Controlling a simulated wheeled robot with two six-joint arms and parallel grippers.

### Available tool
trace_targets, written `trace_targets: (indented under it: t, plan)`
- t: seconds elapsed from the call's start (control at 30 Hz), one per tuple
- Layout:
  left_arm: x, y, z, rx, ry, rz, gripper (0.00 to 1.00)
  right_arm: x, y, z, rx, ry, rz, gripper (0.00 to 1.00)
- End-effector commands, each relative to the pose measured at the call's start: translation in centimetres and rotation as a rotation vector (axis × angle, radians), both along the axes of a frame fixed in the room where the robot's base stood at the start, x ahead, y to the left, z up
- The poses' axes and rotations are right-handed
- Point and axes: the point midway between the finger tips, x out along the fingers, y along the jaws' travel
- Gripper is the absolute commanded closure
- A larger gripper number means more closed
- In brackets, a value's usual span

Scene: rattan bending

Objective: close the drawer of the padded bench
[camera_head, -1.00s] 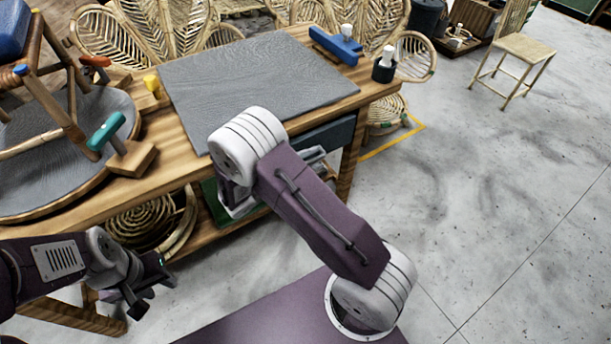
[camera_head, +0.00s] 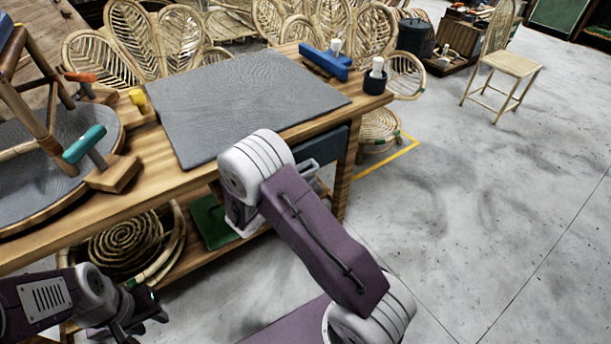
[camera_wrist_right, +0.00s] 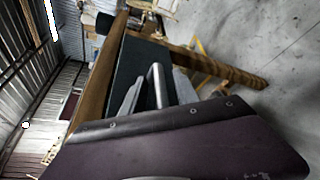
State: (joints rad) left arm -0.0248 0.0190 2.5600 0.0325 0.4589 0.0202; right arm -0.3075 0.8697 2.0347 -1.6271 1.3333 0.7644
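The padded bench is a wooden table with a grey pad (camera_head: 245,100) on top. Its dark blue-grey drawer (camera_head: 326,145) sits under the front edge at the right; the drawer face also shows in the right wrist view (camera_wrist_right: 140,62). How far it stands out is hard to tell. A metal bar (camera_wrist_right: 158,85), seemingly its handle, is in front of that face, with grey parts beside it. My right gripper is at the drawer front, mostly hidden behind my arm in the head view; its finger gap is unclear. My left gripper (camera_head: 155,306) hangs lower left, fingers apart and empty.
A green-handled tool (camera_head: 85,145) and a yellow-topped piece (camera_head: 137,98) stand on the left of the bench. A blue tool (camera_head: 325,60) and a black cup (camera_head: 375,80) are at the right back. A rattan coil (camera_head: 125,240) lies below.

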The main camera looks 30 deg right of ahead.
Motion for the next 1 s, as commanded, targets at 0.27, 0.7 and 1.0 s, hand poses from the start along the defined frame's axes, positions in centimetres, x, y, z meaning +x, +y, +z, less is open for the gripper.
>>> trace_targets:
  t: [0.27,0.7,1.0]
  plan:
    - [0.01,0.0,0.04,0.0,0.0,0.0,0.64,0.0,0.03,0.03,0.0,0.0,0.0,0.94]
    - [0.01,0.0,0.03,0.0,0.0,0.0,0.64,-0.01,0.05,0.01,0.001,0.0,-0.001,1.0]
    - [0.01,0.0,0.03,0.0,0.0,0.0,0.64,-0.02,0.05,-0.01,0.0,0.001,0.0,1.0]
